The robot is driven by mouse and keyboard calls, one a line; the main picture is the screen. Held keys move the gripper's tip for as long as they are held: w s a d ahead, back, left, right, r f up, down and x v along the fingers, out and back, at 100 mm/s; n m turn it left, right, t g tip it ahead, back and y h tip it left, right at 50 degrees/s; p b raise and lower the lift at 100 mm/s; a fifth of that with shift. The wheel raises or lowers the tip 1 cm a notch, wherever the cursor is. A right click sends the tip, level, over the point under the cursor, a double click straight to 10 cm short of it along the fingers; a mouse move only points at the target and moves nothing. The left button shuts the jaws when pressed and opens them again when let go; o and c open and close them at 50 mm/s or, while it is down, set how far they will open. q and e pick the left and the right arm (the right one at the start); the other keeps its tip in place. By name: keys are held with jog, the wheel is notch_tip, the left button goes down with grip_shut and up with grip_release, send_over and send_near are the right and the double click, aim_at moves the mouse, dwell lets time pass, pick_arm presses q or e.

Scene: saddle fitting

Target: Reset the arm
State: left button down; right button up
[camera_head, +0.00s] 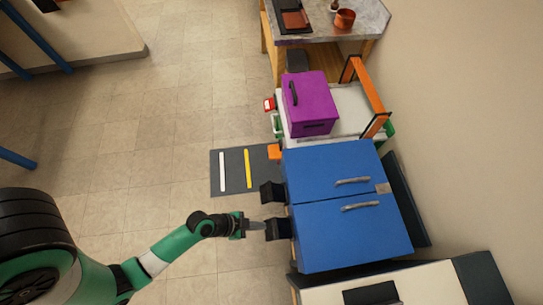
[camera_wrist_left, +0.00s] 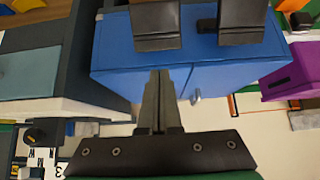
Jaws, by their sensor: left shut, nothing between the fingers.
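My left gripper (camera_head: 257,225) is shut and empty at the end of the green and black left arm, in the lower middle of the head view. Its tips point at the lower of two black brackets (camera_head: 277,229) on the left side of a blue two-door cabinet (camera_head: 350,240). In the left wrist view the shut fingers (camera_wrist_left: 161,80) point at the blue cabinet (camera_wrist_left: 120,50), below and between the two black brackets (camera_wrist_left: 155,27). Whether the tips touch the cabinet, I cannot tell. My right gripper is not in view.
A purple box (camera_head: 311,103) stands on a white surface beyond the cabinet, beside an orange frame (camera_head: 371,90). A dark mat (camera_head: 233,172) with white and yellow bars lies on the tiled floor. A white counter (camera_head: 425,287) is at lower right. The floor at left is open.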

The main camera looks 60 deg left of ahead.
pick_arm(q)
jog(key=shift+s+a+r, duration=0.15)
jog(key=shift+s+r, duration=0.1)
jog(key=shift+s, duration=0.25)
